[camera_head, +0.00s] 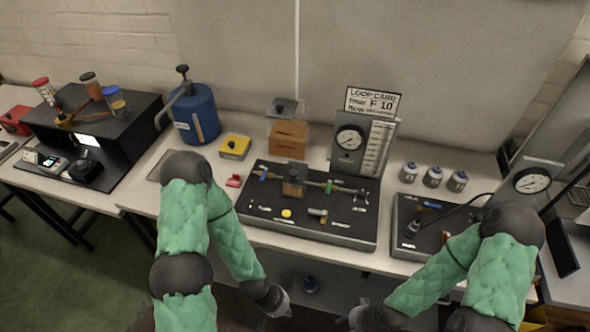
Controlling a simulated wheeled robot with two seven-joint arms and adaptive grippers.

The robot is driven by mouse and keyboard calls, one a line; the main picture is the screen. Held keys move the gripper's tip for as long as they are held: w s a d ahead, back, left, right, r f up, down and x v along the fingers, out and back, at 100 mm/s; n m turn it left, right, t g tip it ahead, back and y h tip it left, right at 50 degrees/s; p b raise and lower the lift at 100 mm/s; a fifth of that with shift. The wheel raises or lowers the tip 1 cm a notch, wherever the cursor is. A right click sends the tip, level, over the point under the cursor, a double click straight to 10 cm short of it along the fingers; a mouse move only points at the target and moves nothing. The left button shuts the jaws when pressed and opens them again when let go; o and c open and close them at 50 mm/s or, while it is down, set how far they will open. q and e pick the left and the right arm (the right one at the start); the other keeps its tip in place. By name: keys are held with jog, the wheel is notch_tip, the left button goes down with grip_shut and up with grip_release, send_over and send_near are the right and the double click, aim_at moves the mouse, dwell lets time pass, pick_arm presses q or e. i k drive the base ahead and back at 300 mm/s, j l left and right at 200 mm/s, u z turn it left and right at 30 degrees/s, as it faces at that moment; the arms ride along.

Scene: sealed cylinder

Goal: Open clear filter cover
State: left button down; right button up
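A small amber, see-through filter-like housing (293,183) with a grey top stands on the black loop board (340,233), in line with a thin pipe. A larger orange-brown box (288,138) stands behind the board, with a grey plate (284,107) above it. I cannot tell for sure which one carries the clear filter cover. My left gripper (279,304) is low in the picture, in front of the table edge and apart from both. My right gripper (357,317) is at the bottom edge, also apart from them. Both are too small to show their finger state.
A blue cylinder (196,117) and a yellow box (235,147) stand left of the board. A gauge panel (350,150) with a sign rises behind it. Several small canisters (433,177) and a second black tray (420,238) are right. The front table strip (300,250) is clear.

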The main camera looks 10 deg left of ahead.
aim_at(293, 168)
jog(key=k+j, duration=0.2)
jog(key=j, duration=0.2)
jog(key=k+j, duration=0.15)
jog(key=j, duration=0.25)
jog(key=k+j, duration=0.2)
jog(key=j, duration=0.15)
jog(key=i, duration=0.5)
jog(key=z, duration=0.05)
